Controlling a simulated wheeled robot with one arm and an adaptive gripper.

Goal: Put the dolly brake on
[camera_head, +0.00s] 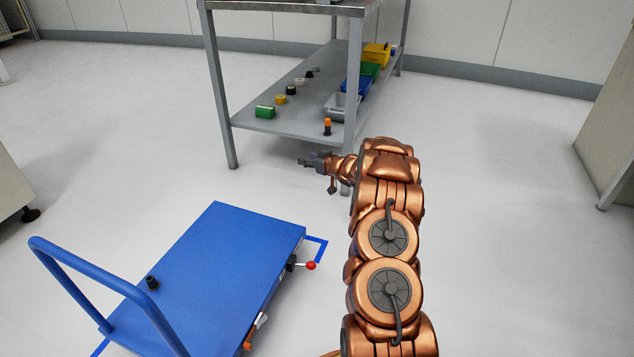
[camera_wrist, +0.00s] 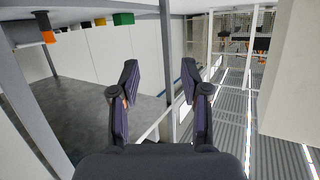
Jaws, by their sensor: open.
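The blue dolly (camera_head: 205,265) stands on the floor at the lower left of the head view, its push handle (camera_head: 95,290) towards the front left. A lever with a red ball knob (camera_head: 311,265) sticks out to the right from a dark mount on the dolly's right side; I cannot tell its brake position. My gripper (camera_head: 303,162) is beyond the dolly's far right corner, above the floor near the shelf, apart from the lever. In the wrist view my gripper (camera_wrist: 163,90) has its two dark fingers spread with nothing between them. The dolly and lever do not show there.
A black cylindrical part (camera_head: 152,283) sits on the dolly. Blue tape (camera_head: 322,245) marks the floor. Floor right of the lever is clear up to my arm.

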